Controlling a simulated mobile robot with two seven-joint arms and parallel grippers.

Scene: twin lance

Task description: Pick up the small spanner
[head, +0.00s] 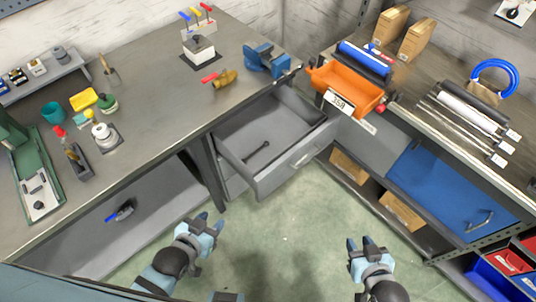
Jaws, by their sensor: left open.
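A small dark spanner (257,153) lies on the floor of the open grey drawer (262,187), under the corner of the workbench. The drawer is otherwise empty where I can see into it. My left gripper (211,221) is open and empty, in front of the bench and below and left of the drawer. My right gripper (360,241) also looks open and empty, below and right of the drawer. Both grippers are well apart from the spanner.
The grey workbench (150,150) carries a blue vice (266,60) and several tools. An orange bin (345,92) stands on the right-hand bench, with a blue cabinet door (450,190) below. The green floor (285,240) between my grippers is clear.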

